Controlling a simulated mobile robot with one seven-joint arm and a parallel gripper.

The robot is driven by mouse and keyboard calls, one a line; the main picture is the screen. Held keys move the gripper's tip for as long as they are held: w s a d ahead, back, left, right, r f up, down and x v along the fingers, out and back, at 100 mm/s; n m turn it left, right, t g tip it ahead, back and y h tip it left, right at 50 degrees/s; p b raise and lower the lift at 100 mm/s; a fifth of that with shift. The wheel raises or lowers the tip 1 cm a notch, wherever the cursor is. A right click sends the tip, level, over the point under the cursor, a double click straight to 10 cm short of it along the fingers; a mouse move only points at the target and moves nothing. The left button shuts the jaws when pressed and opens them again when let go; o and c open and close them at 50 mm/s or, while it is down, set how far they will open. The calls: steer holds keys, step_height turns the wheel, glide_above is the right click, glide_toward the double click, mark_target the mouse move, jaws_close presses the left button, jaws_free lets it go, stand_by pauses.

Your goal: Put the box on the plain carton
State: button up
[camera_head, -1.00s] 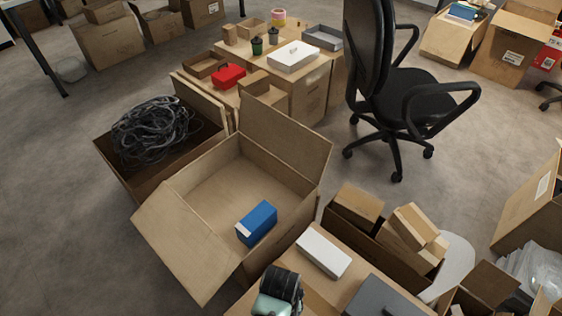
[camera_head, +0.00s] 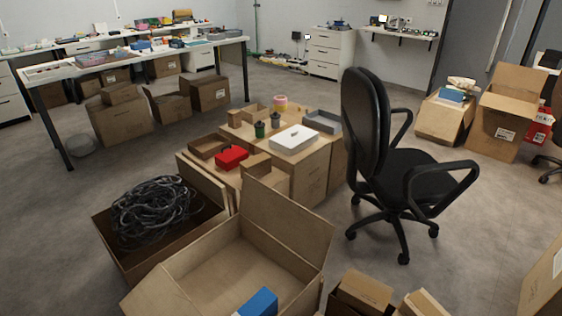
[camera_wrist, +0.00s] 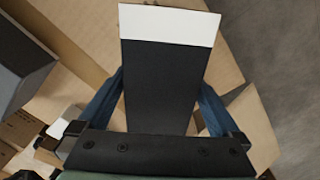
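In the wrist view a box (camera_wrist: 165,72) with a black face and a white end lies between the two fingers of my gripper (camera_wrist: 160,98), which touch its sides. My gripper is not in the head view. A blue box (camera_head: 258,303) shows at the bottom edge of the head view, inside a large open carton (camera_head: 280,222); I cannot tell whether it is the same box. Unlabelled brown cartons (camera_head: 310,178) stand behind it, bearing a white box (camera_head: 293,139) and a red case (camera_head: 231,157). I cannot tell which carton is the plain one.
A carton of black cables (camera_head: 150,212) stands at the left. A black office chair (camera_head: 400,170) stands right of the cartons. A long table (camera_head: 140,60) is at the back left. A dark grey box (camera_wrist: 18,72) shows in the wrist view.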

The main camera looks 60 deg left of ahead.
step_height(320, 180, up, 12)
steer(key=p, duration=0.4)
steer(key=shift+r, duration=0.2)
steer(key=w+a+r+m+t+y, duration=0.2)
steer(key=w+r+t, duration=0.3)
steer(key=w+r, duration=0.65)
steer(key=w+d+r+m+t+y, duration=0.15)
steer(key=w+r+t, duration=0.25)
steer(key=w+r, duration=0.45)
steer(key=w+d+r+m+t+y, duration=0.1)
steer(key=w+d+r+m+t, duration=0.15)
steer(key=w+r, duration=0.65)
steer(key=s+d+r+m+t, duration=0.1)
steer(key=d+r+t, duration=0.2)
steer(key=r, duration=0.6)
steer(key=s+d+r+m+t+h, duration=0.1)
steer(key=d+r+t, duration=0.2)
steer(key=r, duration=0.6)
steer(key=s+d+r+m+t, duration=0.1)
steer(key=d+r+t, duration=0.15)
steer(key=r, duration=0.55)
steer(key=s+d+r+m+t+h, duration=0.1)
steer(key=s+d+r+t, duration=0.2)
steer(key=r, duration=0.6)
steer(key=s+d+r+m+t+h, duration=0.1)
steer(key=s+d+r+t, duration=0.3)
steer(key=s+r, duration=0.4)
steer(key=shift+d+r+m+h, duration=0.3)
steer(key=shift+r+h, duration=0.1)
steer(key=shift+h, duration=0.35)
